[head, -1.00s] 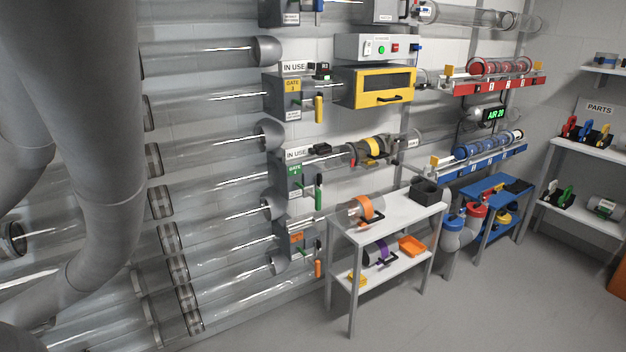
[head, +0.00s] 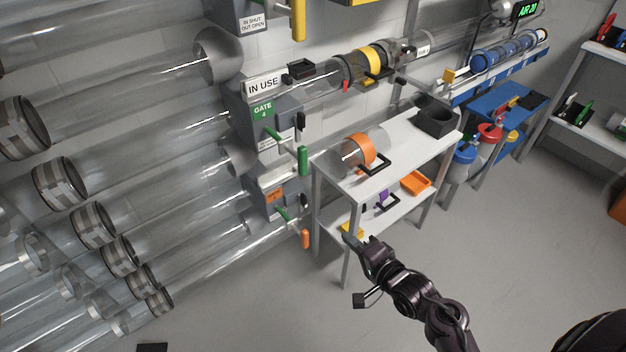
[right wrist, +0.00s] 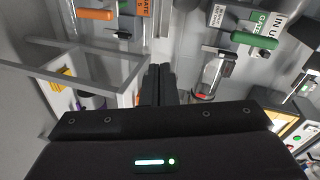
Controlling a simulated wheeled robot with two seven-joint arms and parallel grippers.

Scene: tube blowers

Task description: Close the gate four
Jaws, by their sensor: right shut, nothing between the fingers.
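Gate four is a grey box with a green "GATE 4" label (head: 262,110) on the clear tube line. Its green handle (head: 303,160) hangs at the end of a thin green rod, right of and below the label. In the right wrist view the green handle (right wrist: 254,40) shows at the upper right, beside the green label (right wrist: 268,22). My right gripper (head: 352,242) is below and to the right of the handle, apart from it. Its fingers (right wrist: 158,85) are shut and empty in the right wrist view. My left gripper is not in view.
An orange-labelled gate (head: 274,196) with an orange handle (head: 305,239) is just below gate four. A white two-level table (head: 400,165) stands to the right, close to my right gripper. Large clear tubes fill the left. The floor at lower middle is clear.

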